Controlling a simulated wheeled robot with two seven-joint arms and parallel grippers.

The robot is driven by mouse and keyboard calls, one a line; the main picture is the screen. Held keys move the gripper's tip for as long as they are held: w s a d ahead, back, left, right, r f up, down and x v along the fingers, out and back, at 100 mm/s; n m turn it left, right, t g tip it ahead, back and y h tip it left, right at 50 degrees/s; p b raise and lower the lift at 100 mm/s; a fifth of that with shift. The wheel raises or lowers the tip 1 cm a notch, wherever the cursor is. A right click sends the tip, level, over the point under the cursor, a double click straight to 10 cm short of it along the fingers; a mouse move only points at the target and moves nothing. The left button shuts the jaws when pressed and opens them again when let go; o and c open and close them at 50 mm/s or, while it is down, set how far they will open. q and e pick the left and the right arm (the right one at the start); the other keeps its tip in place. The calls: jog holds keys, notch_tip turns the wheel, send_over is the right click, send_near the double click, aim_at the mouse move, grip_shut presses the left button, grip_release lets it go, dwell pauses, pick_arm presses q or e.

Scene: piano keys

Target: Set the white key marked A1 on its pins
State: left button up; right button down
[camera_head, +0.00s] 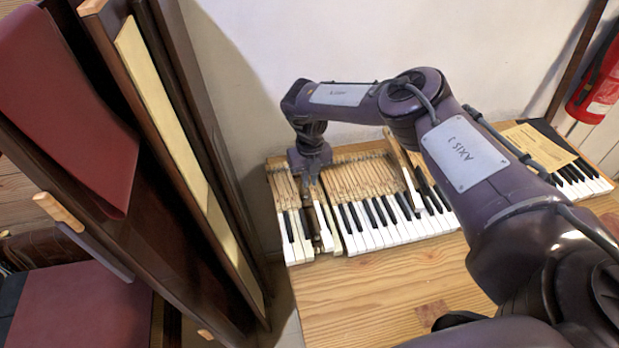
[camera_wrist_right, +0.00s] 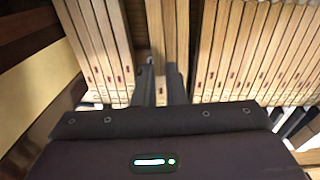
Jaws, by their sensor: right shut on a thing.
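My right gripper (camera_head: 312,180) is over the left part of the keyboard, shut on the wooden rear of a white key (camera_head: 325,238). In the right wrist view the gripper (camera_wrist_right: 161,76) has its fingers either side of a wooden key stick (camera_wrist_right: 156,30). The key lies lengthwise in a gap in the row, with neighbouring keys left and right. I cannot read an A1 mark on it. The pins are hidden under the key and gripper, so I cannot tell whether it is seated. My left gripper is not in view.
Keys at the left end (camera_head: 297,250) and a long row to the right (camera_head: 375,237) flank the gap. A wooden tabletop (camera_head: 360,290) is in front. A tall dark wooden panel (camera_head: 190,180) stands close on the left. A fire extinguisher (camera_head: 600,85) hangs at the far right.

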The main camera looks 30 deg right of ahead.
jog(key=shift+f+b, duration=0.65)
jog(key=shift+f, duration=0.05)
dwell(0.6)
jog(key=c, duration=1.8)
grip_release()
jog(key=shift+r, duration=0.15)
jog(key=shift+r+p, duration=0.95)
jog(key=shift+r, duration=0.1)
jog(key=o, duration=0.5)
jog(key=shift+f, duration=0.1)
jog(key=shift+o, duration=0.2)
